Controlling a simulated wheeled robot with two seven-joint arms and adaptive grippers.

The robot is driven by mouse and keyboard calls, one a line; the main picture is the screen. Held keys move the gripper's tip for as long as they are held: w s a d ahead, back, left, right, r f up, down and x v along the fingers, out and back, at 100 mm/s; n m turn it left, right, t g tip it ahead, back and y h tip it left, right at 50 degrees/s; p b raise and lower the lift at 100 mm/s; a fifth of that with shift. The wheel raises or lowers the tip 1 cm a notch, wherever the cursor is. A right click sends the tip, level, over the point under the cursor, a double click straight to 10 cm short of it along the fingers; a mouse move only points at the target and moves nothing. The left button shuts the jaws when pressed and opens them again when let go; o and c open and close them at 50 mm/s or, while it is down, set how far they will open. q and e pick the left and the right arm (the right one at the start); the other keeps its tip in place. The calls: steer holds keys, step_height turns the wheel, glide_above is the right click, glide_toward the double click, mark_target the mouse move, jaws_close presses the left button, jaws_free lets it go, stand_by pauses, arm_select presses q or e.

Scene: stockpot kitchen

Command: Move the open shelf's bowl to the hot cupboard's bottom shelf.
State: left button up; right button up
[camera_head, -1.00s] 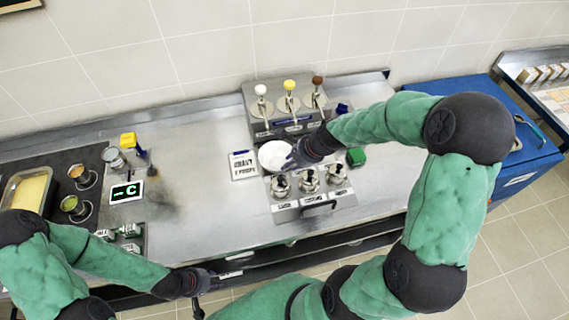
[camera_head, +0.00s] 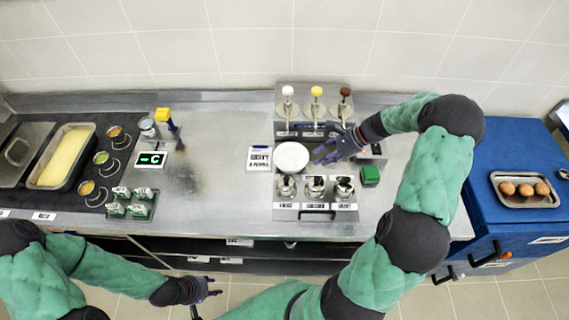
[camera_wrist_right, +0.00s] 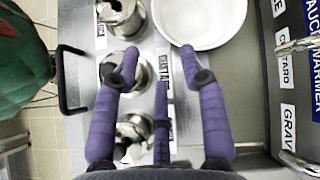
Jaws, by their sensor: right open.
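A white round bowl (camera_head: 291,157) sits on the steel counter, just in front of the pump dispensers; it also shows at the top of the right wrist view (camera_wrist_right: 200,18). My right gripper (camera_head: 324,153) is open and empty at the bowl's right side. In the right wrist view its purple fingers (camera_wrist_right: 160,72) are spread short of the bowl's rim, with nothing between them. My left gripper (camera_head: 210,291) hangs in front of the counter, away from the bowl; its finger opening is too small to judge. A blue cabinet (camera_head: 520,228) with handles stands at the right; its inside is hidden.
Lidded steel pots (camera_head: 315,188) stand close in front of the bowl, and pump dispensers (camera_head: 314,115) behind it. A green block (camera_head: 370,175) lies to the right. An egg tray (camera_head: 526,199) is on the blue cabinet. The counter left of the bowl is mostly clear.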

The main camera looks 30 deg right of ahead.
mark_target(297, 170)
steer(key=x, duration=0.5)
steer(key=shift+w+b, duration=0.15)
steer(key=shift+b, duration=0.2)
steer(key=shift+a+r+b+x, duration=0.2)
steer(key=shift+b+x, duration=0.1)
steer(key=shift+x, duration=1.2)
steer(key=shift+a+r+b+x, duration=0.15)
steer(key=shift+b+x, duration=0.1)
steer(key=shift+x, duration=1.2)
jaws_close()
